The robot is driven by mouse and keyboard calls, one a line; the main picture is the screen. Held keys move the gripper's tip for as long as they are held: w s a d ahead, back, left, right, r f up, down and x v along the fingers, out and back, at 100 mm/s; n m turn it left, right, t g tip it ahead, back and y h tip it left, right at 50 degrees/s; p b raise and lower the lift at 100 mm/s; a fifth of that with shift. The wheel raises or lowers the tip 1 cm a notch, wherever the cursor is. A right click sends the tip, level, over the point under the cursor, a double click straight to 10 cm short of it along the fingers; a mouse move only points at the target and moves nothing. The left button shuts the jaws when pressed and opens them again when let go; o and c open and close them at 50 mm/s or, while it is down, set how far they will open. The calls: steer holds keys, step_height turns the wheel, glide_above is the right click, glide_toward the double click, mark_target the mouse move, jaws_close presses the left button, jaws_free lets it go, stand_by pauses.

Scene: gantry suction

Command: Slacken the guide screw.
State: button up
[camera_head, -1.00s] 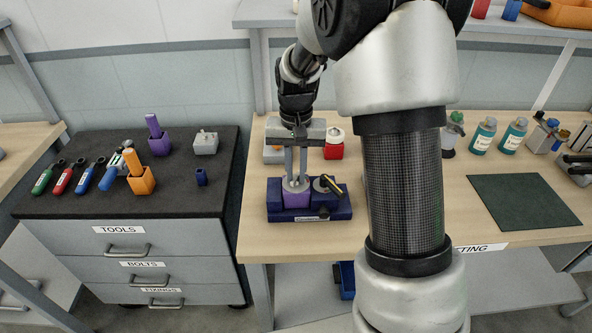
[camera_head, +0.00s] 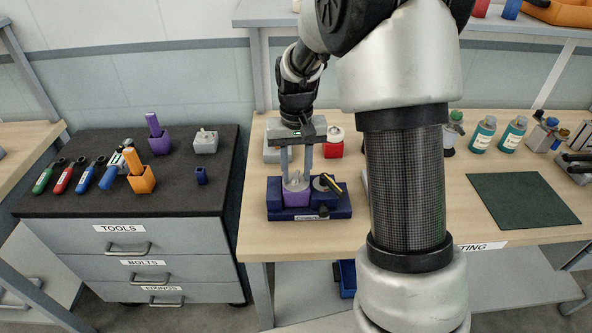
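A dark blue fixture (camera_head: 338,208) stands on the wooden bench, with a purple block (camera_head: 297,199) at its left. A grey round part (camera_head: 296,184) sits on top of the purple block. To its right is a grey disc with a black and yellow lever (camera_head: 330,182), and a small dark knob (camera_head: 324,211) is at the front. I cannot tell for sure which part is the guide screw. My gripper (camera_head: 297,174) points down just above the grey round part, its fingers spread apart on either side with a gap between them. Whether a finger touches anything is too small to tell.
A red container with a white top (camera_head: 334,145) and a grey block (camera_head: 271,153) stand behind the fixture. My arm hides the middle of the bench. A green mat (camera_head: 522,199) lies at right, near several bottles. The tool cabinet (camera_head: 70,205) at left holds screwdrivers and an orange holder (camera_head: 143,181).

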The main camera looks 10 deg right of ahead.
mark_target(296, 174)
step_height(296, 174, up, 18)
steer(key=p, duration=0.1)
steer(key=shift+f+p, duration=0.25)
steer(key=shift+p, duration=0.15)
steer(key=shift+o, duration=0.2)
